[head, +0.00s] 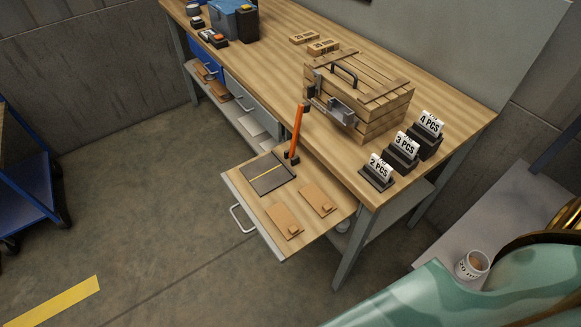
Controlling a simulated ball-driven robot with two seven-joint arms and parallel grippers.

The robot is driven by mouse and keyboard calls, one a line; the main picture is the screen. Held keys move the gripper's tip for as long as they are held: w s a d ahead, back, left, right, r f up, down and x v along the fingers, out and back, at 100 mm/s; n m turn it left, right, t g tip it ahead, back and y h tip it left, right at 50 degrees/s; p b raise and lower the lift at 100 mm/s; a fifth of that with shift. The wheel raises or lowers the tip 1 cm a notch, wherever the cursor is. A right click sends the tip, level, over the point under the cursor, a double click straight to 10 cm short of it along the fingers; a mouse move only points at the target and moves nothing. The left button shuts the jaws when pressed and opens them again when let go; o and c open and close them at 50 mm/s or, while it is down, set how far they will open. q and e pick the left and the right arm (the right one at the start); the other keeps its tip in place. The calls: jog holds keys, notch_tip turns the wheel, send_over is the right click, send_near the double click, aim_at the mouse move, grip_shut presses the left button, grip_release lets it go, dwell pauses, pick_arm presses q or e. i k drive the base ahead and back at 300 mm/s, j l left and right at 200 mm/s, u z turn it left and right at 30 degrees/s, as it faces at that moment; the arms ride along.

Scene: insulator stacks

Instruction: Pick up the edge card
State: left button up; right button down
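No label reading "edge card" shows. A flat dark grey piece with a yellow line (268,174) lies on the pulled-out wooden shelf (241,192) of the workbench. Two brown cards lie in front of it on the same shelf: a left one (281,219) and a right one (316,199), each with a small brown piece on its lower part. I cannot tell which of these is the edge card. Neither of my grippers is in view.
An orange upright bar (297,130) stands behind the grey piece. A wooden crate (383,120) with a black handle sits on the workbench (270,58), near signs reading 2, 3 and 4 PCS (403,146). A cup (472,264) stands at right.

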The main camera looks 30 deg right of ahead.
aim_at(289, 227)
jog(key=z, duration=0.7)
jog(key=l, duration=0.1)
